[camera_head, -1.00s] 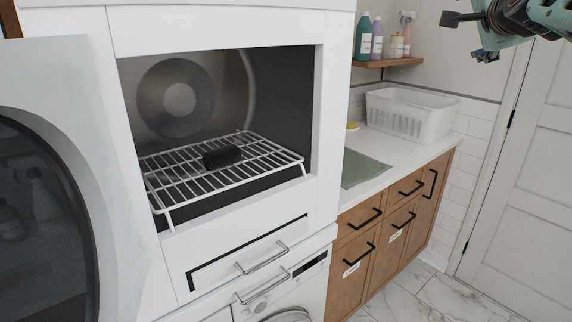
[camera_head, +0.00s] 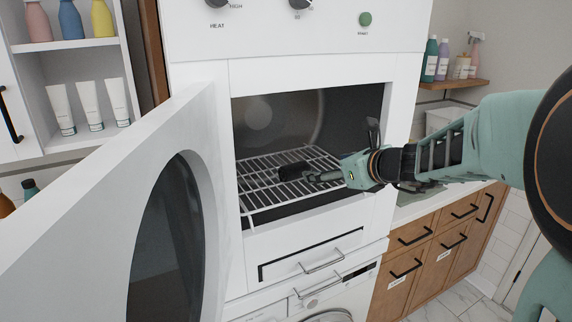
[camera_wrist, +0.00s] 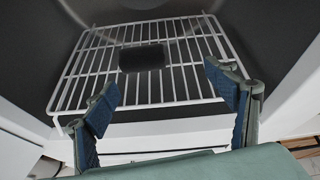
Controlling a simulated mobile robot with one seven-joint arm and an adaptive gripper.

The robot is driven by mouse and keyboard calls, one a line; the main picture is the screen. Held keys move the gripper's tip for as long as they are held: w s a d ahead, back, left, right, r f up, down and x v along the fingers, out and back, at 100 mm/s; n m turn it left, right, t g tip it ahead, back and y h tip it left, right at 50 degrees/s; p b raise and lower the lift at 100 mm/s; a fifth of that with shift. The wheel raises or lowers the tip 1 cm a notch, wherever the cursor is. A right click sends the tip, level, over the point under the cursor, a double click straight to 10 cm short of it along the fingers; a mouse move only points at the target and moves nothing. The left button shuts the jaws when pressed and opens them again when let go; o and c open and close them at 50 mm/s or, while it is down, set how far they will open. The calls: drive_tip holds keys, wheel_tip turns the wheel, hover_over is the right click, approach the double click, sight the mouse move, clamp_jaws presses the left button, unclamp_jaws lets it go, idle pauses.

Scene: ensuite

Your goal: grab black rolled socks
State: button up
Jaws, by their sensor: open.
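The black rolled socks (camera_head: 293,171) lie on the white wire rack (camera_head: 262,198) inside the open dryer. In the wrist view the socks (camera_wrist: 142,58) are a dark bundle near the rack's middle, beyond my fingertips and roughly between their lines. My gripper (camera_head: 318,174) reaches in from the right at the dryer opening, its front close to the socks in the head view. In the wrist view my gripper (camera_wrist: 170,95) is open, with blue-padded fingers wide apart and nothing between them. The socks' right end is partly hidden by my gripper in the head view.
The dryer door (camera_head: 150,210) stands open at the left. White frame walls bound the opening. A drawer with a metal handle (camera_head: 322,261) is below it. A counter with wooden cabinets (camera_head: 425,240) is at the right, and shelves with bottles (camera_head: 70,20) are at the upper left.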

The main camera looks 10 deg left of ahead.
sight(299, 167)
drive_tip(key=shift+m+y, duration=0.4)
drive_tip(key=shift+m, duration=0.2)
drive_tip(key=a, duration=0.1)
drive_tip(key=w+a+f, duration=0.1)
drive_tip(key=a, duration=0.1)
drive_tip(key=w+a+f, duration=0.1)
drive_tip(key=a, duration=0.1)
drive_tip(key=shift+w+a, duration=0.2)
drive_tip(key=shift+w, duration=0.05)
drive_tip(key=shift+p+x, duration=0.55)
drive_tip(key=shift+x, duration=2.6)
drive_tip(key=shift+r, duration=0.1)
drive_tip(key=c, duration=1.2)
